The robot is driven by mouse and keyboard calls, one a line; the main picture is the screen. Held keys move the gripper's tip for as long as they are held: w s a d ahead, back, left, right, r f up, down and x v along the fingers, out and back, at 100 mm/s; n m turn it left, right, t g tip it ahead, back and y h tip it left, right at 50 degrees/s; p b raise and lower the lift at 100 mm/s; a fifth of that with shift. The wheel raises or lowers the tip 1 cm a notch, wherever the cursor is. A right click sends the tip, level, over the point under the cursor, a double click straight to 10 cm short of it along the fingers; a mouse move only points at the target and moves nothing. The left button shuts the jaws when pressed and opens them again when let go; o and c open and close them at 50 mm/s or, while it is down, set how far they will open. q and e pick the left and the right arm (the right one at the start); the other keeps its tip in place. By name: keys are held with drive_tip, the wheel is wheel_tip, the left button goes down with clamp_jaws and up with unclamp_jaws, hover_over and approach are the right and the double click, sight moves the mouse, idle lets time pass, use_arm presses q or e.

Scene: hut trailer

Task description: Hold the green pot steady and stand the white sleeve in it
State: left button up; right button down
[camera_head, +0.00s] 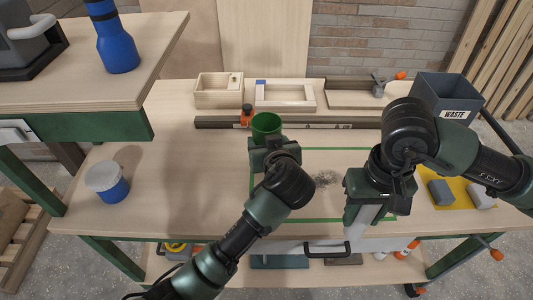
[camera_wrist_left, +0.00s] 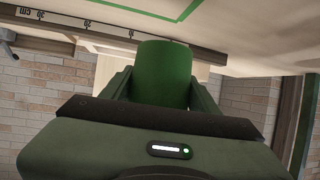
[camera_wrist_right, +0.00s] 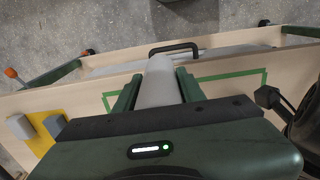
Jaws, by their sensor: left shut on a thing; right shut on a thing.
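The green pot (camera_head: 266,124) stands upright on the bench, near the far edge of the green outlined area. My left gripper (camera_head: 272,145) is shut on the green pot, which also shows between its fingers in the left wrist view (camera_wrist_left: 164,72). The white sleeve (camera_head: 362,240) hangs below my right gripper (camera_head: 366,210) near the bench's front edge, to the right of the pot and apart from it. In the right wrist view the sleeve (camera_wrist_right: 160,82) sits between the two fingers, which are shut on it. The sleeve's upper end is hidden by the gripper.
A ruler rail (camera_head: 330,123), wooden trays (camera_head: 218,93) and an orange-topped item (camera_head: 246,115) lie behind the pot. A grey waste bin (camera_head: 447,97) stands at back right. Grey blocks (camera_head: 440,192) lie on a yellow mat at right. A blue-and-white tub (camera_head: 107,182) stands at left.

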use_arm(q)
drive_tip(key=shift+r, duration=0.8)
drive_tip(key=shift+f, duration=0.1)
drive_tip(key=shift+f, duration=4.4)
drive_tip(key=shift+f, duration=0.15)
drive_tip(key=shift+f, duration=0.2)
drive_tip(key=shift+f, duration=0.2)
drive_tip(key=o, duration=1.6)
